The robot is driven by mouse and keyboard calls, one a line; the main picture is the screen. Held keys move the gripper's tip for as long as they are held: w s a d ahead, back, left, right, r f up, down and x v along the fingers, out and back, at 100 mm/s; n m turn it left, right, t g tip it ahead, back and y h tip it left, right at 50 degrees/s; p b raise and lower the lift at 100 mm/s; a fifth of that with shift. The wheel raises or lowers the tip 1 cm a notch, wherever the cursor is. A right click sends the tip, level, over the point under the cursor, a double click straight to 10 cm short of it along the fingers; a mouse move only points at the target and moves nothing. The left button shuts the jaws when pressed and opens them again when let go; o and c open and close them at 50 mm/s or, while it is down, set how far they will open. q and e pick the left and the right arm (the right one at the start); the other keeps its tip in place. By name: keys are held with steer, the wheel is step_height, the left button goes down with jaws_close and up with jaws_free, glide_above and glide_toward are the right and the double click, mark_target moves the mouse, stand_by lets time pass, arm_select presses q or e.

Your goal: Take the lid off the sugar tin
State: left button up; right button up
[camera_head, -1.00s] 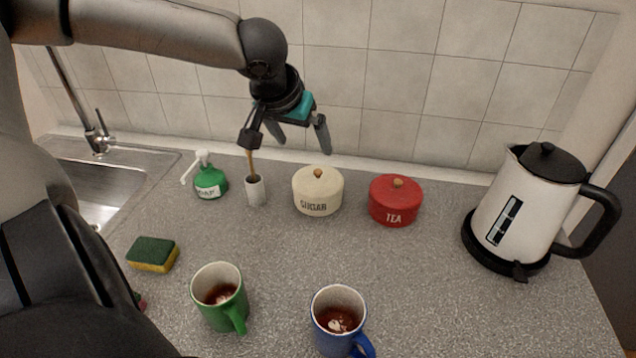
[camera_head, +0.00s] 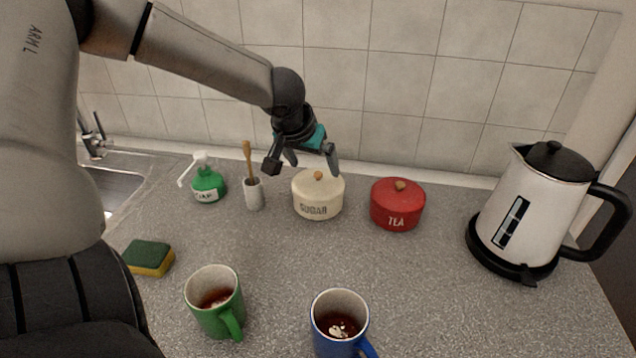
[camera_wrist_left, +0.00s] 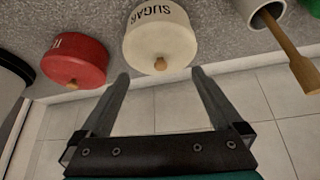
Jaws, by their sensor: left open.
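The cream sugar tin (camera_head: 317,205) stands upright on the counter with its lid (camera_head: 318,183) on; the lid has a wooden knob (camera_head: 318,175). My left gripper (camera_head: 312,168) is open and empty, just above and behind the tin in the head view. In the left wrist view the sugar tin (camera_wrist_left: 160,38) is ahead of the open fingers (camera_wrist_left: 160,85), and its knob (camera_wrist_left: 160,63) lies between the lines of the two fingertips, apart from them. My right gripper is not in view.
The red tea tin (camera_head: 397,208) stands close to the right. A white pot (camera_head: 254,196) with a wooden-handled tool and a green soap bottle (camera_head: 208,184) stand left. A kettle (camera_head: 520,215), sponge (camera_head: 149,257), green mug (camera_head: 215,306) and blue mug (camera_head: 340,325) surround clear counter.

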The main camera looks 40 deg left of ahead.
mark_target(316, 175)
arm_select(q)
steer(key=shift+b+x, duration=0.35)
steer(key=shift+x, duration=1.85)
steer(key=shift+s+f, duration=0.1)
steer(key=shift+s, duration=0.05)
jaws_close()
